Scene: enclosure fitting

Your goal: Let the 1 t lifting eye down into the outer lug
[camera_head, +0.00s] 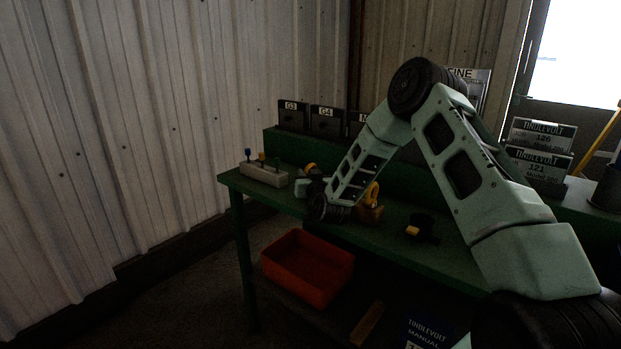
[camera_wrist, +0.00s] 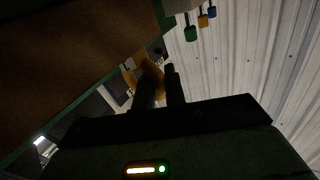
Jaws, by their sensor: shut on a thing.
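My gripper (camera_wrist: 160,78) is shut on a yellow piece (camera_wrist: 149,66), which looks like the lifting eye, in the wrist view. The dark fingers hide part of it. In the head view a yellow piece (camera_head: 310,167) shows beside my gripper (camera_head: 306,186), over the left part of the bench. A second yellow ring (camera_head: 372,193) stands on a brown block (camera_head: 369,214) just right of my wrist. I cannot make out the outer lug or any size marking, nor whether the held piece touches anything below it.
The green bench (camera_head: 455,262) carries a pale block (camera_head: 264,174) with coloured pegs at its left end and a black and yellow part (camera_head: 422,228) at right. Dark plates (camera_head: 326,119) stand behind. An orange bin (camera_head: 307,268) sits below the front edge.

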